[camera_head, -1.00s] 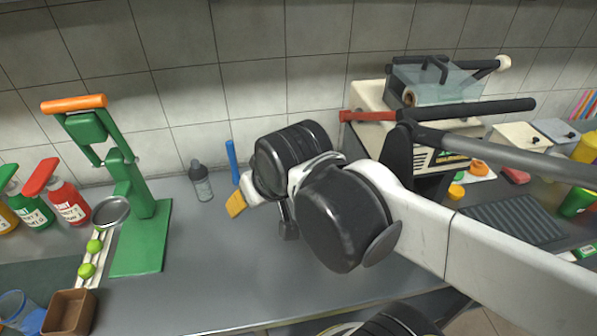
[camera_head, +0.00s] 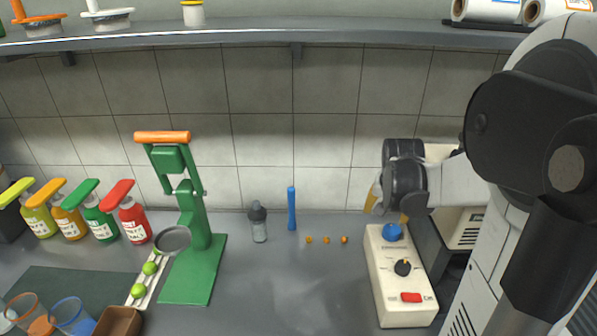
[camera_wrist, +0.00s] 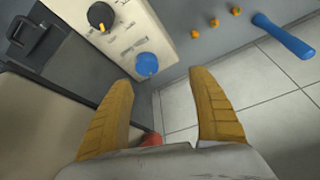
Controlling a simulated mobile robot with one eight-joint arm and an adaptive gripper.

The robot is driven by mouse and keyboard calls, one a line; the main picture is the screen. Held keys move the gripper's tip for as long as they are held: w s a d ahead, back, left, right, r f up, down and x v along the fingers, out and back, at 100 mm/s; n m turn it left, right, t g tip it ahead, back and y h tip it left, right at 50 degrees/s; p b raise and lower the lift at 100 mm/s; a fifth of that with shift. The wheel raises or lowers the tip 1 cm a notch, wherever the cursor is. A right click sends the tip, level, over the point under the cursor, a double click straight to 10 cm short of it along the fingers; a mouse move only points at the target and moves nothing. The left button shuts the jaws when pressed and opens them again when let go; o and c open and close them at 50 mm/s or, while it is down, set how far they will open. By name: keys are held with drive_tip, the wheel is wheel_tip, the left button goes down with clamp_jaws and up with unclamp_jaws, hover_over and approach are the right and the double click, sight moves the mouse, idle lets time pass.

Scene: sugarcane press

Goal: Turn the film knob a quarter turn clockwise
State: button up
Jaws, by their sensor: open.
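A cream control box (camera_head: 386,262) stands on the counter at the right in the head view. It carries a blue round knob (camera_head: 392,232), a black knob (camera_head: 402,267) with a yellow pointer, and a red switch (camera_head: 411,297). The labels are too small to read, so I cannot tell which knob is the film knob. In the wrist view the blue knob (camera_wrist: 147,64) is just beyond the fingertips, and the black knob (camera_wrist: 101,17) is farther up and left. My gripper (camera_wrist: 162,82) is open and empty, its yellow fingers apart, above the far end of the box.
A grey machine (camera_wrist: 45,40) stands beside the box. Several small orange pieces (camera_head: 326,240) and a blue stick (camera_head: 292,208) lie or stand left of it. A green press (camera_head: 190,270) and a grey bottle (camera_head: 258,222) are farther left. The middle front counter is clear.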

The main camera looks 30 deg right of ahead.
sight(392, 229)
drive_tip(key=shift+m, duration=0.5)
drive_tip(key=d+f+b, duration=0.1)
drive_tip(key=d+f, duration=0.1)
drive_tip(key=f, duration=0.2)
drive_tip(key=w+d+f+b, duration=0.1)
drive_tip(key=d+f, duration=0.1)
drive_tip(key=f, duration=0.2)
drive_tip(key=d+f+b, duration=0.2)
drive_tip(key=f, duration=0.1)
drive_tip(key=shift+w+d+f, duration=0.3)
drive_tip(key=shift+d+f, duration=0.05)
drive_tip(key=shift+f, duration=0.05)
drive_tip(key=c, duration=1.2)
